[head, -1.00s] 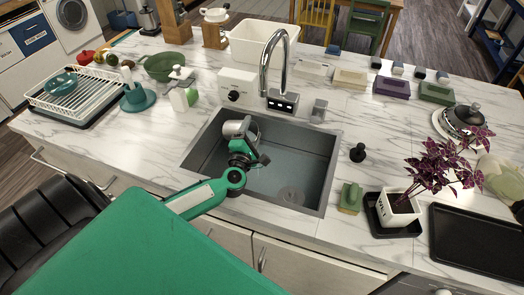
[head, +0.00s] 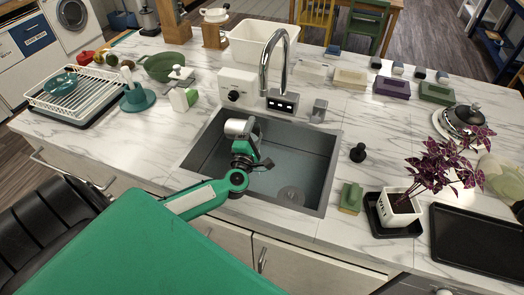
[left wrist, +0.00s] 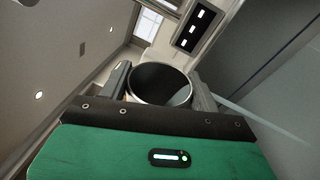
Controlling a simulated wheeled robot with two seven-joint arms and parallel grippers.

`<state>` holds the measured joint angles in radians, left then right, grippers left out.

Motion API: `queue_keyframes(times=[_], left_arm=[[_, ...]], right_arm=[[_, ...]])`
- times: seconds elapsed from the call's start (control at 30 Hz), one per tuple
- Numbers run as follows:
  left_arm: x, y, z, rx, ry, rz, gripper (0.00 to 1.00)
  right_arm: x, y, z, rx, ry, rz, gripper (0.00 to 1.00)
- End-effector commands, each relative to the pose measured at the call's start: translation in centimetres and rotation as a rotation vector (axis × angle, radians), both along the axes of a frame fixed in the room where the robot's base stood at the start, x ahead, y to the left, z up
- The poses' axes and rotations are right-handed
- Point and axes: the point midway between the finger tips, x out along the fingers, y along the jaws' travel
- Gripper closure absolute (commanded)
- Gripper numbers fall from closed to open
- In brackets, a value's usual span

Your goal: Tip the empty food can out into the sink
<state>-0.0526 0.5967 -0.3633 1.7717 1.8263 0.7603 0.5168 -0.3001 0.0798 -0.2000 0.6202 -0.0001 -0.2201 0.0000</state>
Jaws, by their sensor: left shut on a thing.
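The food can (head: 238,127) is a short silver metal cylinder, held over the left part of the sink. In the left wrist view its open mouth (left wrist: 160,83) shows, dark inside with no contents visible. My left gripper (head: 245,135) is shut on the can, with one finger on each side of it in the left wrist view. In the head view the can lies tilted, nearly on its side. The grey sink (head: 300,165) is below it, with a round drain (head: 291,195) near its front right. My right gripper is not in view.
The chrome faucet (head: 266,70) rises behind the sink, to the right of the can. A soap bottle (head: 183,97) and dish rack (head: 75,98) stand at left. A green sponge (head: 350,197) and potted plant (head: 399,208) stand right of the sink.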

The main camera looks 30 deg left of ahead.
Motion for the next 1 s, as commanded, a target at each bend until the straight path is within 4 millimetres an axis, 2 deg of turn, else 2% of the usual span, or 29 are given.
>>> queue_keyframes(times=[0.6,1.0], left_arm=[[0.11,-0.74,0.12,0.068,0.008,0.000,0.72],[0.12,-0.85,0.70,0.112,0.015,0.000,0.72]], right_arm=[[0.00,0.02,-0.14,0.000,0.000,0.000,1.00],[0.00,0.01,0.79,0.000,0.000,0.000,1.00]])
